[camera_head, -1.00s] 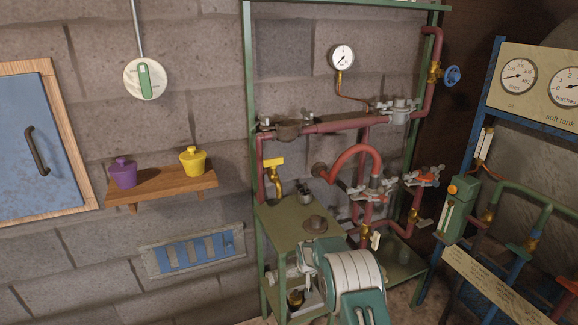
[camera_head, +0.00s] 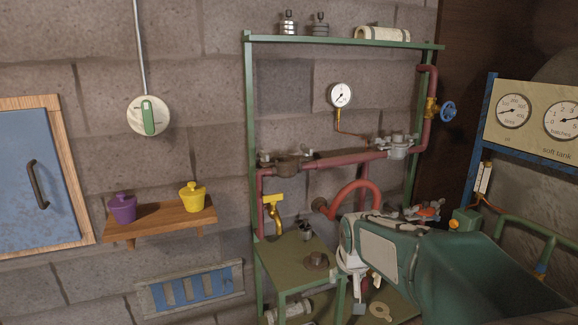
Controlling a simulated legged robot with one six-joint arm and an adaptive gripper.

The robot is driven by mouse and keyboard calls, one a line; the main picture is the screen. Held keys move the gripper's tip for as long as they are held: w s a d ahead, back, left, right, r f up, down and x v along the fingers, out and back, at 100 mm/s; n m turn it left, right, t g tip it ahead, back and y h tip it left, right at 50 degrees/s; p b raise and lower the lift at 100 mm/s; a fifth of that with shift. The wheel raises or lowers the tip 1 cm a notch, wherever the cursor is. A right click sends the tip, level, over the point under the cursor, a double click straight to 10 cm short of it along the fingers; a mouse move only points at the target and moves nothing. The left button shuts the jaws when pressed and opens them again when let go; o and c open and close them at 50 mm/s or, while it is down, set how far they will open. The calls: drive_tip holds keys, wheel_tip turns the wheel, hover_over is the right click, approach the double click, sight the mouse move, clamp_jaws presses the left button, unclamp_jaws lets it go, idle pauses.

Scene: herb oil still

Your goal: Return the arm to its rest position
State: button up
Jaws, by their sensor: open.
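My arm (camera_head: 430,262) fills the lower right, its green and pale links in front of the rack. A white part of it (camera_head: 352,262) shows beside the rack's small green table.
The green rack (camera_head: 249,150) carries red pipes (camera_head: 345,160), a gauge (camera_head: 340,95) and a yellow tap (camera_head: 273,199). The blue-framed gauge panel (camera_head: 538,115) stands close to the arm at right. A wooden shelf (camera_head: 160,222) holds purple (camera_head: 122,208) and yellow (camera_head: 192,197) pots.

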drive_tip(key=s+d+r, duration=0.1)
drive_tip(key=s, duration=1.2)
drive_tip(key=s+d+r, duration=0.1)
drive_tip(key=s, duration=1.3)
drive_tip(key=shift+s+d+r, duration=0.25)
drive_tip(key=shift+d+r, duration=0.1)
drive_tip(key=shift+d, duration=0.05)
